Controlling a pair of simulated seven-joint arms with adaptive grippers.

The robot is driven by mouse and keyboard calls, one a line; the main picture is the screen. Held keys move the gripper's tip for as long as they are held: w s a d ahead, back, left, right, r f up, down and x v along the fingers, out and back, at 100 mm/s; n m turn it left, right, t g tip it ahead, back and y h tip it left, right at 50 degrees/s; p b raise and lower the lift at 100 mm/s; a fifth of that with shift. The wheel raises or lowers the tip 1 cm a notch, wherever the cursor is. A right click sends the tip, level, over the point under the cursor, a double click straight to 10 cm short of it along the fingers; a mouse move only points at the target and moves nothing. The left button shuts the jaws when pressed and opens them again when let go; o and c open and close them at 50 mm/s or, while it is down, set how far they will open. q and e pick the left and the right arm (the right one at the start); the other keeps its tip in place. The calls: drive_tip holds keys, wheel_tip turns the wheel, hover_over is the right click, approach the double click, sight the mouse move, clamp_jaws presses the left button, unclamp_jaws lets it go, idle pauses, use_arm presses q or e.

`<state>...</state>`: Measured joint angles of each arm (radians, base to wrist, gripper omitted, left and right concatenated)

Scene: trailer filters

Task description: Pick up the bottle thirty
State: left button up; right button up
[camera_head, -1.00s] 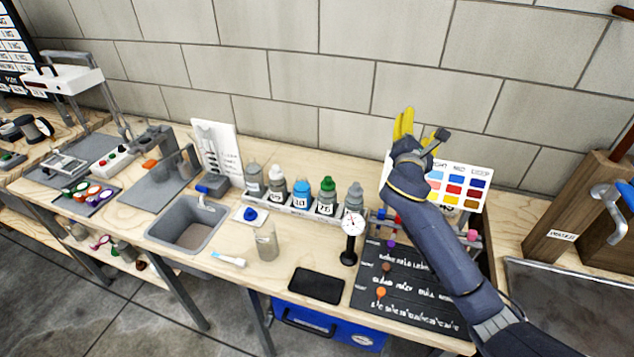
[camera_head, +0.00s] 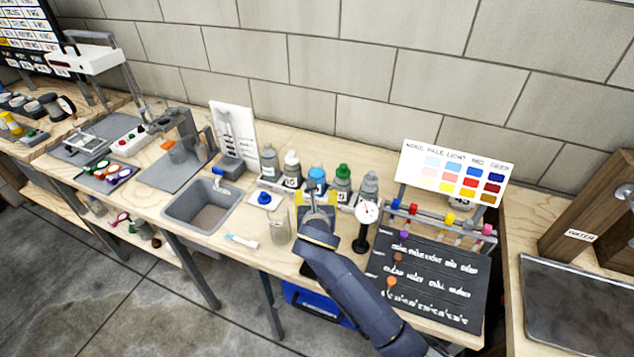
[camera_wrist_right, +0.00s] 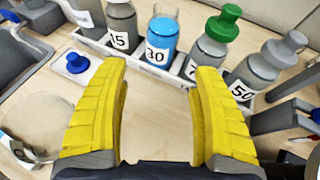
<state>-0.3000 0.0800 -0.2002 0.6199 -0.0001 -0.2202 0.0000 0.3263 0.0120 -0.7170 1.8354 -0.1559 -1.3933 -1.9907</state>
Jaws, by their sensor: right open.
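My left gripper is not in view.
Bottle 15 (camera_wrist_right: 121,25) stands left of it; a green-capped bottle (camera_wrist_right: 213,40) and bottle 50 (camera_wrist_right: 262,70) stand right. A dial gauge (camera_head: 365,213) stands close to my right arm. A clear beaker (camera_head: 280,231) and a sink (camera_head: 203,208) are at left.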

sight(318, 182)
drive_tip(key=x, duration=0.7)
drive_tip(key=shift+w, duration=0.2)
drive_tip(key=shift+d+x, duration=0.15)
drive_tip(key=shift+x, duration=1.3)
drive_tip(key=shift+d+x, duration=0.1)
drive_tip(key=shift+x, duration=1.4)
drive_tip(key=shift+s, duration=0.1)
drive_tip(key=c, duration=1.2)
drive_tip(key=shift+a, duration=0.1)
drive_tip(key=shift+c, duration=0.9)
drive_tip(key=shift+r, duration=0.15)
